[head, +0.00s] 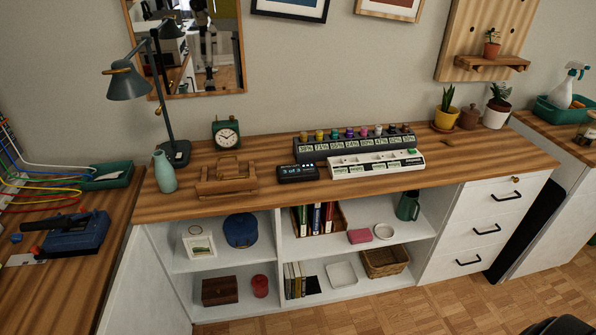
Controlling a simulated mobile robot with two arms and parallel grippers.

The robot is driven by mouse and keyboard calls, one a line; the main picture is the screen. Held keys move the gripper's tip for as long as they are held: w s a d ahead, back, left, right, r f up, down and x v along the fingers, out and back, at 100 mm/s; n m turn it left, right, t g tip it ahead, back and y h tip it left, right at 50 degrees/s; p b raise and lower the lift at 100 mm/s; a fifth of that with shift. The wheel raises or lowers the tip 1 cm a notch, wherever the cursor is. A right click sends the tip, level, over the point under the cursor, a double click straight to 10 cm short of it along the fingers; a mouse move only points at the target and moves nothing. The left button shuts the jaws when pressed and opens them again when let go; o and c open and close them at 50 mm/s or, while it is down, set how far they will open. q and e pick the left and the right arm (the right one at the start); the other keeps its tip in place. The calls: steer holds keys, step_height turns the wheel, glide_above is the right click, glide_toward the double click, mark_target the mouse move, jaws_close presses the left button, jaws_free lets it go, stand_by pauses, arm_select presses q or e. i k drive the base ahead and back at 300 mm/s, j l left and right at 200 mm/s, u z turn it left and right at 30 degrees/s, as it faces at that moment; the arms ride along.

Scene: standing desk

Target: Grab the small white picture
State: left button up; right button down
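A small white-framed picture (199,246) stands on the upper left shelf of the white cabinet under the desk top. It shows a pale scene with some green and leans slightly back. A small round ring-like shape (195,230) shows just above its top edge; I cannot tell whether it is joined to the picture. Neither of my grippers is in view.
The wooden desk top (430,165) overhangs the shelf. On it are a lamp (128,83), a teal vase (164,172), a clock (226,134) and a wooden stand (227,180). Below the picture are a brown box (219,290) and a red jar (260,286). The floor (400,308) in front looks clear.

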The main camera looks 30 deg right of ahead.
mark_target(199, 245)
steer(key=l+z, duration=0.5)
steer(key=l, duration=1.3)
